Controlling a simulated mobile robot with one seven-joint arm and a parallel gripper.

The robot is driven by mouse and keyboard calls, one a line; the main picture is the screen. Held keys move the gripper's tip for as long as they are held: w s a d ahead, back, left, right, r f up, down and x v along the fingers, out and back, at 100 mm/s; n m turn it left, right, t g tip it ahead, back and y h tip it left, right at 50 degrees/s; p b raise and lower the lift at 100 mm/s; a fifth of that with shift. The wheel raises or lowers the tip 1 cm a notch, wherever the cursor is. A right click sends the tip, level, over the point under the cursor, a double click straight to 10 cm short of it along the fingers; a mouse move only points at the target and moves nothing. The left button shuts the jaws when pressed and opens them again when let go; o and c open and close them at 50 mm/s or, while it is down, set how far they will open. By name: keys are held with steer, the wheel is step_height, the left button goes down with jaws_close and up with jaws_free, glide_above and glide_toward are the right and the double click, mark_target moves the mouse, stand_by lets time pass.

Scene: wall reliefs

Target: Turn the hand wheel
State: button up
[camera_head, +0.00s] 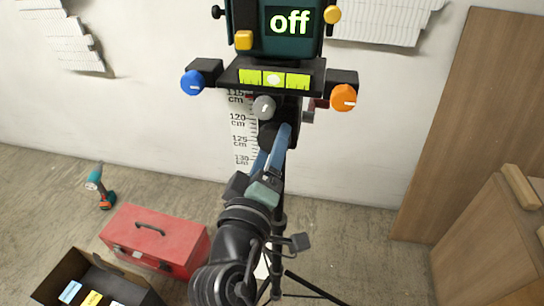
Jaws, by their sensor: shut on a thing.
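A dark green device (276,32) stands on a black tripod column, its screen reading "off". A dark round part, seemingly the hand wheel (267,131), sits on the column below the device, largely covered by my fingers. My gripper (277,138) has its blue fingers shut on this part from the front. A grey knob (264,107) with a light mark is just above the fingertips. A blue knob (193,83) is at the left end of the crossbar and an orange knob (344,97) at the right end.
A vertical scale (241,130) in cm is on the wall behind the column. A red toolbox (155,240), a drill (100,187) and an open dark box (92,283) lie on the floor at left. A wooden cabinet (490,250) stands at right.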

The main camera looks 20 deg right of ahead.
steer(key=shift+f+m+b, duration=0.1)
steer(key=shift+m+b, duration=0.4)
steer(key=shift+m, duration=0.4)
steer(key=o, duration=1.4)
steer(key=shift+c, duration=0.2)
steer(key=r+v, duration=0.1)
steer(key=v, duration=1.2)
steer(key=shift+f+b, duration=0.35)
steer(key=shift+f, duration=0.05)
steer(key=shift+w+a, duration=0.1)
